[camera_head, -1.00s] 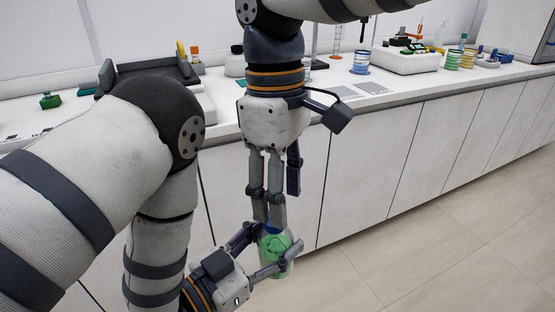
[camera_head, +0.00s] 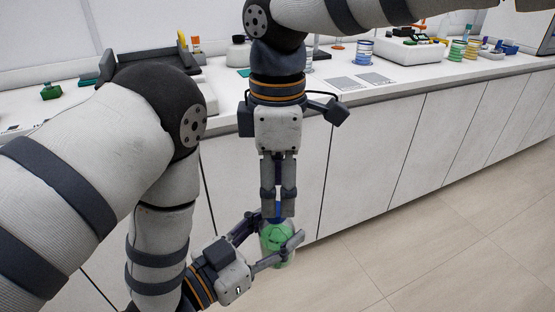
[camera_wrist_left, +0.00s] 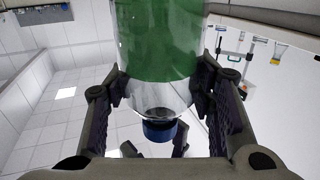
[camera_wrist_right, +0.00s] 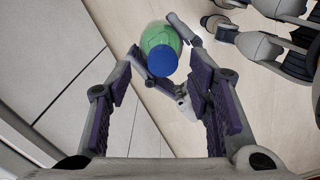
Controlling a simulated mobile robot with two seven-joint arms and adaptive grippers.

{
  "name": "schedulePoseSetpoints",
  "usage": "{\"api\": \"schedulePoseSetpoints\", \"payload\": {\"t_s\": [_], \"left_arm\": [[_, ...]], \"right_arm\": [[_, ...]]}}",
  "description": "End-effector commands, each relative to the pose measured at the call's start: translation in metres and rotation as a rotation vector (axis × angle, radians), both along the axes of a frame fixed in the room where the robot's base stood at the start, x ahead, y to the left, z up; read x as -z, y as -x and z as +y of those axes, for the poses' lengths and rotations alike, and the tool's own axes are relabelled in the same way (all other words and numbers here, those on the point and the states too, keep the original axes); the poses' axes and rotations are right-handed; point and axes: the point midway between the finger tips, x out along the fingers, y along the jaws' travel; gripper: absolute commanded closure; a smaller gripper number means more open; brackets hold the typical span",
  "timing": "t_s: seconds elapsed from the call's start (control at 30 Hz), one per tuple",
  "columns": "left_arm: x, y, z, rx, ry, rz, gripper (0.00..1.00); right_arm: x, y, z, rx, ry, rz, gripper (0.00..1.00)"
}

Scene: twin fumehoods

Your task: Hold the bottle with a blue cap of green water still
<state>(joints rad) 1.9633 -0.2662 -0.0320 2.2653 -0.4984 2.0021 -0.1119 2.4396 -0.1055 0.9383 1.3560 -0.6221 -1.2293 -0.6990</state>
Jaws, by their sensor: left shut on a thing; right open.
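The bottle (camera_head: 279,243) of green water is held in the air in front of the bench, low in the middle of the head view. My left gripper (camera_head: 270,250) is shut around its body from the side. In the left wrist view the bottle (camera_wrist_left: 160,40) fills the space between the fingers, with its blue cap (camera_wrist_left: 160,131) below. My right gripper (camera_head: 278,214) points down over the bottle's top, open. In the right wrist view the blue cap (camera_wrist_right: 163,61) lies between its fingers. I cannot tell whether they touch it.
The white bench (camera_head: 230,105) runs behind both arms. On it stand a blue-banded beaker (camera_head: 364,50), a white box (camera_head: 412,53) with small items, and green-and-yellow containers (camera_head: 457,50). A green item (camera_head: 50,92) is at left. The floor (camera_head: 430,250) at right is clear.

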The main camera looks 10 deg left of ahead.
Motion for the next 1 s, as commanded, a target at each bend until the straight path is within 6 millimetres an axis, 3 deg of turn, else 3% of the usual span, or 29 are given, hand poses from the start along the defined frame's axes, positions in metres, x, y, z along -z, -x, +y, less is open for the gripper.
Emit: {"api": "schedulePoseSetpoints", "payload": {"t_s": [0.2,0.53,0.73,0.9,1.0], "left_arm": [[-0.001,0.000,0.000,0.000,0.001,-0.003,1.00],[-0.001,0.000,0.000,0.000,0.001,-0.003,1.00],[-0.001,0.000,0.000,0.000,0.001,-0.003,1.00],[-0.001,0.000,0.000,0.001,0.002,-0.002,1.00],[-0.001,0.000,-0.001,0.002,0.002,-0.002,1.00]], "right_arm": [[0.023,0.000,0.000,0.001,0.001,-0.001,0.53],[0.026,0.000,0.000,0.001,0.001,-0.002,0.53],[0.026,0.000,0.000,0.001,0.001,-0.003,0.98],[0.026,-0.001,0.000,0.012,0.000,-0.005,1.00],[0.025,-0.001,-0.001,0.190,-0.003,-0.015,1.00]]}}
